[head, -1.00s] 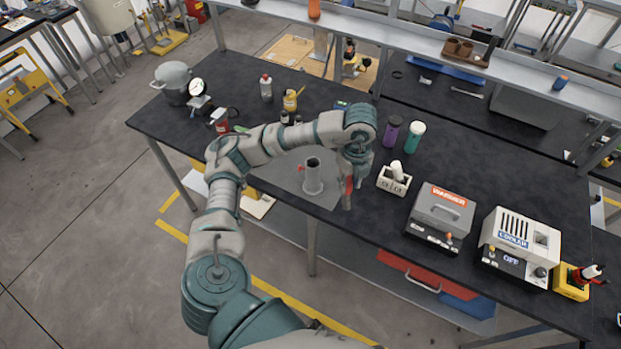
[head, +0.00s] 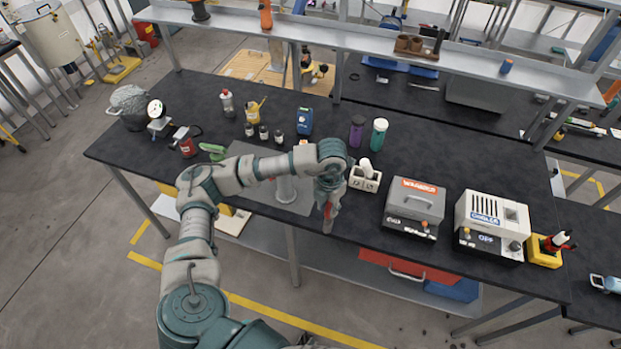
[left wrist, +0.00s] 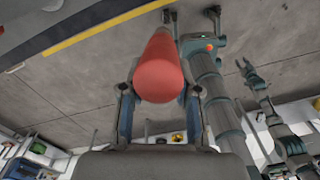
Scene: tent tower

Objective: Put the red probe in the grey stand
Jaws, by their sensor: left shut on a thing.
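The red probe (head: 327,222) hangs from my left gripper (head: 329,202) over the front edge of the bench, pointing down. In the left wrist view the red probe (left wrist: 158,75) sits between the two fingers of my left gripper (left wrist: 159,97), which are shut on it. A grey upright cylinder (head: 286,190), likely the grey stand, is on a flat grey plate to the left of the gripper, partly hidden by my left arm. A two-pronged end of mine (left wrist: 245,68), perhaps the right gripper, is small in the left wrist view.
A pale two-hole holder (head: 365,181) with a white item stands right of my gripper. Further right are a grey heater box (head: 414,203), a cooler (head: 491,222) and a yellow holder (head: 541,256). Purple (head: 357,130) and green (head: 379,133) bottles stand behind. A shelf (head: 400,52) spans the back.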

